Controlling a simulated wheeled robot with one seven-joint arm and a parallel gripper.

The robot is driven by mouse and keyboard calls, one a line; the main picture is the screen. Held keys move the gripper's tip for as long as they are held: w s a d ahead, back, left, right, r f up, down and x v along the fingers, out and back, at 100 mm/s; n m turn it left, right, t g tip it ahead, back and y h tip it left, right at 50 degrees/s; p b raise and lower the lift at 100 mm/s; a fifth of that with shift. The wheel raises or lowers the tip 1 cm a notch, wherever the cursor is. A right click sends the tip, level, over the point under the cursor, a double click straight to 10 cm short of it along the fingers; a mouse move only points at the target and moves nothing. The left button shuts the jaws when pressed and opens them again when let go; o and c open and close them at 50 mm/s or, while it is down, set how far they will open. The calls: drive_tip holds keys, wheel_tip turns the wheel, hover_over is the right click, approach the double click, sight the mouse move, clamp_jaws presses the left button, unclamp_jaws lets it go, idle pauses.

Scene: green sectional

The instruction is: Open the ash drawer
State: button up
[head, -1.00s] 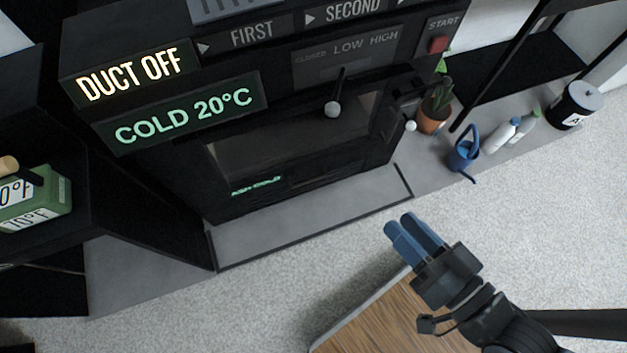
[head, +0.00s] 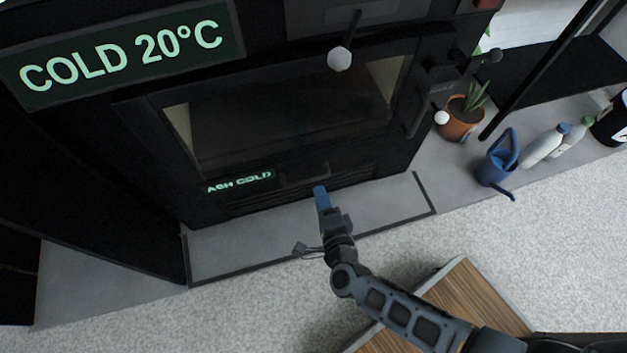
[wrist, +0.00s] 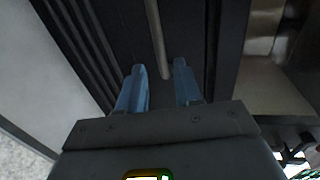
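The ash drawer (head: 262,198) is the dark front low on the black stove, under the glass door, beside a lit "ASH COLD" label (head: 239,182). Its bar handle (head: 303,179) is dark and hard to make out in the head view. In the wrist view a grey bar (wrist: 156,38), which looks like this handle, runs down from the top edge, with its lower end between the blue fingertips. My gripper (head: 320,190) is at the drawer front, near the handle's right end. In the wrist view my gripper (wrist: 159,73) is open, with the fingers apart. Contact with the bar is not visible. The drawer looks closed.
The glass door (head: 290,115) above is shut; a white-knobbed lever (head: 340,59) hangs over it. A grey hearth slab (head: 240,242) lies in front. A potted plant (head: 462,122), a blue watering can (head: 497,163) and bottles stand to the right. A wooden-topped surface (head: 470,290) is below my arm.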

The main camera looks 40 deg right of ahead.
sight(313, 178)
drive_tip(key=b+x, duration=0.2)
drive_tip(key=x, duration=0.5)
drive_tip(key=shift+w, duration=0.15)
drive_tip(key=shift+c, duration=0.4)
clamp_jaws()
